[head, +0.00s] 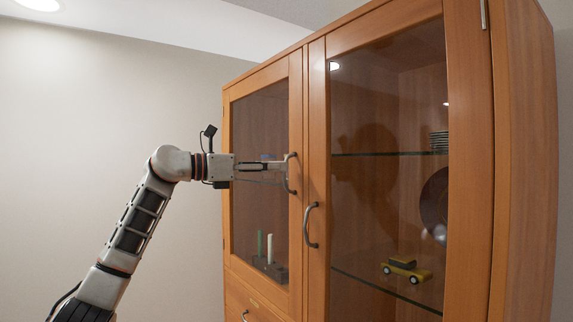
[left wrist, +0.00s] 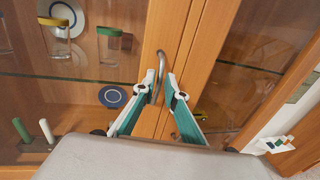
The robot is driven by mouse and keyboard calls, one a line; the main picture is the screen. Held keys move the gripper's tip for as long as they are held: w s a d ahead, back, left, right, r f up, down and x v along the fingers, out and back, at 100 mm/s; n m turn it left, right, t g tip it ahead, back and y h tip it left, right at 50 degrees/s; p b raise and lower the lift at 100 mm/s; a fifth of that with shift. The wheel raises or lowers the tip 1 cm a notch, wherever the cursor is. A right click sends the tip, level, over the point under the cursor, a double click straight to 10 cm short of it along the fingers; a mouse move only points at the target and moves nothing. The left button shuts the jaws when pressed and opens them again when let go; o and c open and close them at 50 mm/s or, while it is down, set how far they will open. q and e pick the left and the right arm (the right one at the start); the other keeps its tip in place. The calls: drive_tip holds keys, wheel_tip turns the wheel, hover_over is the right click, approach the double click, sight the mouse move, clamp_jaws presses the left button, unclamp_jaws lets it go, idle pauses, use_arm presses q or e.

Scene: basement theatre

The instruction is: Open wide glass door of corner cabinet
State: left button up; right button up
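A tall wooden corner cabinet (head: 521,160) has two glass doors, and both look shut. The left glass door (head: 296,250) has a curved metal handle (head: 290,183) on its right edge. The right glass door (head: 318,270) has a similar handle (head: 312,226) on its left edge. My left gripper (head: 287,168) reaches in from the left at the left door's handle. In the left wrist view its fingers (left wrist: 162,78) are apart, with the handle (left wrist: 158,80) between the tips, close to the left one. Firm contact cannot be told. My right gripper is not in view.
Behind the left glass stand a green and a white candle (head: 270,248), glass jars (left wrist: 54,43) and plates. Behind the right glass are a yellow toy car (head: 406,269) and a dark plate (head: 434,205). A drawer (head: 250,305) sits below. Open space lies left of the cabinet.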

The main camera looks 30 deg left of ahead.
use_arm(q)
drive_tip(key=shift+x, duration=1.5)
clamp_jaws()
drive_tip(key=shift+s+a, duration=0.1)
